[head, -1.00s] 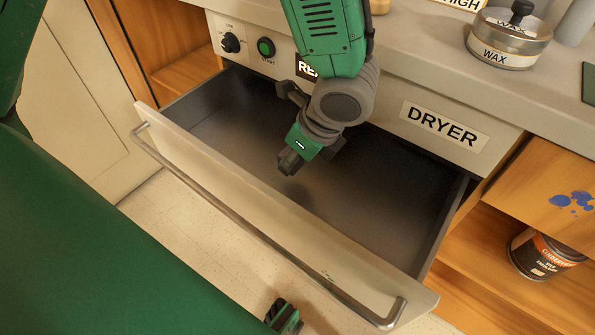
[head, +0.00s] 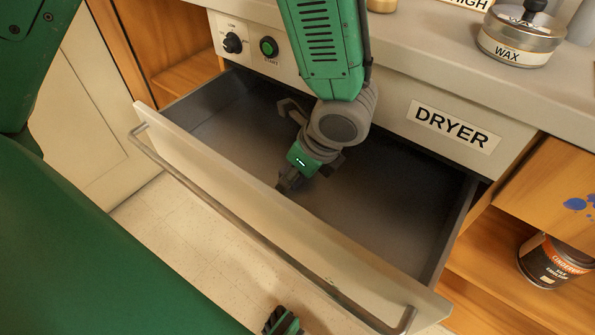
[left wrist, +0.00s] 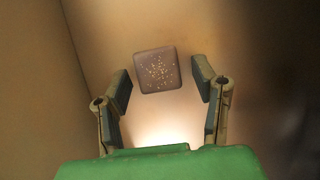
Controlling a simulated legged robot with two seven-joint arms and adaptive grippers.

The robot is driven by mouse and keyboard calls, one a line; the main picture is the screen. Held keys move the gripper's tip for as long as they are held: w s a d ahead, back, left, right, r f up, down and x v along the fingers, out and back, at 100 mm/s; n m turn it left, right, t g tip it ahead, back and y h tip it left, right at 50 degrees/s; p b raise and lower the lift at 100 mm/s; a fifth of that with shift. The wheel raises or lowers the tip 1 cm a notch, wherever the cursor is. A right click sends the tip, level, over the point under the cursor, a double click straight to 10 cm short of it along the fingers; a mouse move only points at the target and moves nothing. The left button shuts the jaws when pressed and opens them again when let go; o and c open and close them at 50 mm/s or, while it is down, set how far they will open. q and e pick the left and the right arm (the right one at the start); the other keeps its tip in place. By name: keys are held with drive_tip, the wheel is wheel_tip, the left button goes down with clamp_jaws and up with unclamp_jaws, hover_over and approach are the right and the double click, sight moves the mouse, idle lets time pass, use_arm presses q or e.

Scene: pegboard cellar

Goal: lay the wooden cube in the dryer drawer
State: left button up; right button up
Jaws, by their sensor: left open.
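The dryer drawer (head: 395,215) is pulled open under the counter. My left gripper (head: 288,184) reaches down into it, close behind the front panel. In the left wrist view my left gripper (left wrist: 162,88) has its fingers wide apart. The wooden cube (left wrist: 157,70), dark brown with golden specks, shows between and just beyond the fingertips, with gaps on both sides. It seems to rest on the surface below. The cube is not visible in the head view, where the gripper may hide it. My right gripper (head: 282,322) is partly in view at the bottom edge, outside the drawer.
The drawer's front panel and long bar handle (head: 250,232) stand out over the tiled floor. A wax tin (head: 513,38) stands on the counter above. A paint can (head: 550,262) sits on the shelf at right. The drawer's right part looks empty.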

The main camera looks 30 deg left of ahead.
use_arm(q)
drive_tip(key=p+v, duration=0.5)
drive_tip(key=v, duration=0.7)
drive_tip(key=shift+r+p, duration=0.2)
drive_tip(key=shift+p, duration=0.15)
